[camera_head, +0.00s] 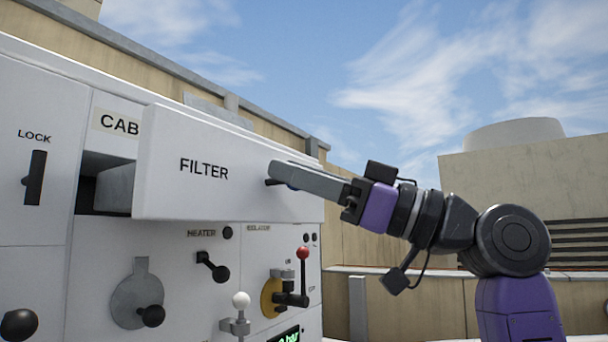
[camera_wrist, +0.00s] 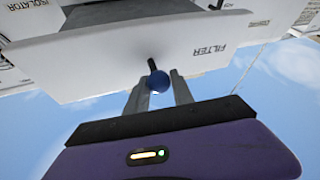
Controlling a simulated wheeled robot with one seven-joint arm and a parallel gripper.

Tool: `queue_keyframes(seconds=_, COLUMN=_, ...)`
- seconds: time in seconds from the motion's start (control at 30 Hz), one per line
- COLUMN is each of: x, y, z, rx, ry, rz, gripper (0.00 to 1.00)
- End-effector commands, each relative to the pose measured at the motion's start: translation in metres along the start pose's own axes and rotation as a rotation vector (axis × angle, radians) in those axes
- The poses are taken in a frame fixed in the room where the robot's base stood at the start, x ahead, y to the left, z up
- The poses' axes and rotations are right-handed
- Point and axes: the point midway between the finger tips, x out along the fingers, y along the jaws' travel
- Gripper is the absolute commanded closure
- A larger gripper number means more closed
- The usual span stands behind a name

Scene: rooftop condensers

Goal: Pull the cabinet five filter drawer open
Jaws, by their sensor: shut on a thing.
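The white filter drawer (camera_head: 204,150), marked FILTER, stands out from the cabinet front, with a dark gap and grey drawer side (camera_head: 114,188) showing at its left. Its front also shows in the wrist view (camera_wrist: 120,62), upside down. My gripper (camera_head: 276,174) is at the right part of the drawer front, with its fingers shut on the drawer knob. In the wrist view the knob (camera_wrist: 158,81) is a blue ball on a dark stem, between the fingertips (camera_wrist: 158,92). In the head view the fingers mostly hide the knob. The cabinet label reads CAB, its rest hidden behind the drawer.
Below the drawer are a heater lever (camera_head: 213,267), a red-tipped lever (camera_head: 303,270), a white-knobbed valve (camera_head: 240,312) and a round grey plate (camera_head: 137,295) with a black knob. A black lock handle (camera_head: 35,178) is at the left. Open air lies right of the cabinet.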

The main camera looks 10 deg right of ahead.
Motion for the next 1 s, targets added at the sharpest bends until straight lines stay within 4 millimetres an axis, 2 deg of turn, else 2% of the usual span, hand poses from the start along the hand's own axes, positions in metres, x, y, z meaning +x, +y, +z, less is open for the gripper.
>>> queue_keyframes(seconds=0.03, x=-0.001, y=0.000, z=0.008, rx=0.007, ry=-0.016, rz=-0.002, gripper=1.00)
queue_keyframes(seconds=0.3, x=-0.001, y=0.000, z=0.008, rx=0.007, ry=-0.016, rz=-0.003, gripper=1.00)
queue_keyframes(seconds=0.33, x=-0.001, y=0.000, z=0.008, rx=0.007, ry=-0.016, rz=-0.003, gripper=0.69)
queue_keyframes(seconds=0.43, x=-0.001, y=0.000, z=0.007, rx=0.006, ry=-0.014, rz=-0.002, gripper=0.50)
queue_keyframes(seconds=0.77, x=-0.002, y=0.000, z=0.003, rx=0.001, ry=-0.007, rz=-0.002, gripper=0.50)
queue_keyframes(seconds=0.87, x=-0.011, y=0.000, z=0.003, rx=0.001, ry=-0.006, rz=-0.001, gripper=0.50)
queue_keyframes(seconds=1.0, x=-0.033, y=0.000, z=0.004, rx=0.001, ry=-0.007, rz=0.001, gripper=0.50)
